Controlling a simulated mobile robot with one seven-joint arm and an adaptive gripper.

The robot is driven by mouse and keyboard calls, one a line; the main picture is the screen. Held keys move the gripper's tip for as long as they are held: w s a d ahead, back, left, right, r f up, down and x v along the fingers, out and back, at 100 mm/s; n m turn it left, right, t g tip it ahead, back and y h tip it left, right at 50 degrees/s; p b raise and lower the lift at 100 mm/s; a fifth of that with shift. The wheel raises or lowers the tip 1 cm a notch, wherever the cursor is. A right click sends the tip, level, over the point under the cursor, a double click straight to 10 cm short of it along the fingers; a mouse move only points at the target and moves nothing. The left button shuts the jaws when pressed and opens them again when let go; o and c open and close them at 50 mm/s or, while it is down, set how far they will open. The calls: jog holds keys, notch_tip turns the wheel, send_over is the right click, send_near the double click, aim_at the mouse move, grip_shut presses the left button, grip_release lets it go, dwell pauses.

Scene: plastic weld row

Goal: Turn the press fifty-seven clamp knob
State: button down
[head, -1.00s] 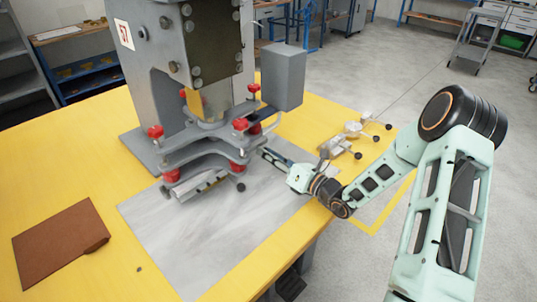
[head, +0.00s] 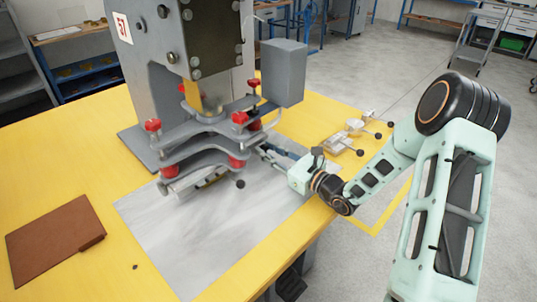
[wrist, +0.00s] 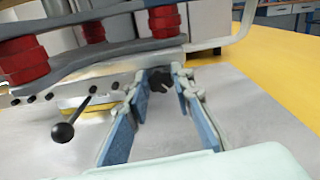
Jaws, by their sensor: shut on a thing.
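The press marked 57 (head: 150,75) stands on the yellow bench, with stacked grey plates and red knobs (head: 153,125) at its front. My gripper (head: 266,150) reaches in from the right at the lower right side of those plates. In the wrist view, my gripper (wrist: 164,76) has its fingertips closed around a small black clamp knob (wrist: 187,82) below the grey plate. The fingers partly cover the knob. In the head view the knob is hard to make out among the fingers and plates.
A black ball-ended lever (wrist: 63,132) sticks out left of my fingers. Small clear fixtures with black-ended handles (head: 340,143) lie behind my wrist. A brown folder (head: 55,245) lies at the left. The grey mat (head: 210,245) in front is mostly clear.

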jog(key=n+b, duration=0.1)
jog(key=n, duration=0.1)
jog(key=n+b, duration=0.4)
jog(key=shift+f+n, duration=0.3)
jog(key=shift+f, duration=0.05)
jog(key=n+b, duration=0.3)
jog(key=b, duration=0.2)
jog(key=shift+a+n, duration=0.1)
jog(key=shift+n, duration=0.2)
jog(key=n+b, duration=0.2)
jog(key=shift+s+n+b, duration=0.1)
jog(key=shift+n+b, duration=0.2)
jog(key=shift+b, duration=0.05)
jog(key=n+b, duration=0.1)
jog(key=n, duration=0.1)
jog(key=shift+r+n, duration=0.15)
jog(key=shift+n, duration=0.25)
jog(key=n, duration=0.2)
jog(key=shift+n, duration=0.3)
jog(key=n, duration=0.5)
jog(key=shift+n, duration=0.4)
jog(key=c, duration=1.7)
grip_release()
